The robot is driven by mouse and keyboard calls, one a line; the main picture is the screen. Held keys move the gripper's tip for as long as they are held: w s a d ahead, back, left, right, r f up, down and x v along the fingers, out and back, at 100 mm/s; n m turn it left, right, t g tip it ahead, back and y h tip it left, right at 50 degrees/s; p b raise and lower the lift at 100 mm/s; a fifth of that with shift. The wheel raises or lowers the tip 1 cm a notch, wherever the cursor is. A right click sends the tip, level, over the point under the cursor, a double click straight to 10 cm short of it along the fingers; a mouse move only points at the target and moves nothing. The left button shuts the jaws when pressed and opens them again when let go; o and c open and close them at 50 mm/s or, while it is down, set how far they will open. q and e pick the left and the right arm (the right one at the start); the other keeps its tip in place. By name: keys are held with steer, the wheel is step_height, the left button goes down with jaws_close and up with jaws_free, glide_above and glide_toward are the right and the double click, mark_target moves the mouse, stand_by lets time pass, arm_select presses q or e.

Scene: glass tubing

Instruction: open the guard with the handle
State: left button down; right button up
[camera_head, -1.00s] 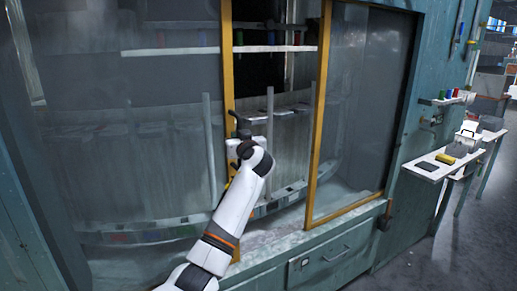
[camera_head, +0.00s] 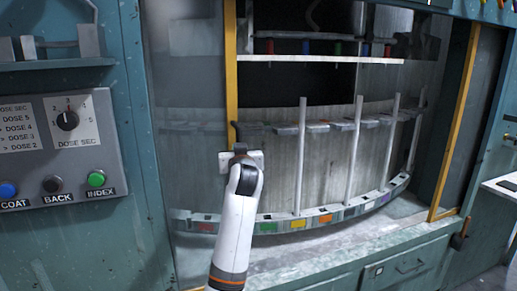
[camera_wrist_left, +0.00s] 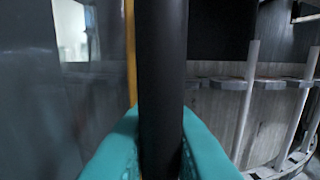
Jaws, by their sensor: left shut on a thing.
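The guard (camera_head: 185,80) is a clear sliding pane with a yellow upright edge (camera_head: 231,60), at the left of the cabinet opening in the head view. The handle (camera_wrist_left: 162,60) is a thick black upright bar filling the middle of the left wrist view. My left gripper (camera_wrist_left: 161,125) has its teal fingers closed around this bar. In the head view my left gripper (camera_head: 240,152) is at the yellow edge, and its wrist hides most of the handle. A wide gap lies between this edge and another yellow edge (camera_head: 458,110) at right. My right gripper is not in view.
Inside the cabinet are a white shelf (camera_head: 330,59), several upright white rods (camera_head: 356,150) and a curved rail (camera_head: 310,222) with coloured labels. A control panel (camera_head: 70,145) with a dial and buttons is at left. A drawer (camera_head: 405,265) is below right.

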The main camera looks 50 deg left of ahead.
mark_target(213, 147)
arm_select(q)
steer(key=s, duration=0.2)
steer(key=s+a, duration=0.2)
steer(key=s, duration=0.1)
steer(key=shift+s+a, duration=0.2)
steer(key=shift+s, duration=0.15)
steer(key=shift+s+a, duration=0.15)
steer(key=shift+s, duration=0.4)
steer(key=shift+a, duration=0.1)
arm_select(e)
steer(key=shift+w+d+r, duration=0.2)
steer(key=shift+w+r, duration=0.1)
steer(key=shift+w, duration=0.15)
arm_select(q)
steer(key=c, duration=1.5)
jaws_free()
steer(key=shift+o, duration=0.5)
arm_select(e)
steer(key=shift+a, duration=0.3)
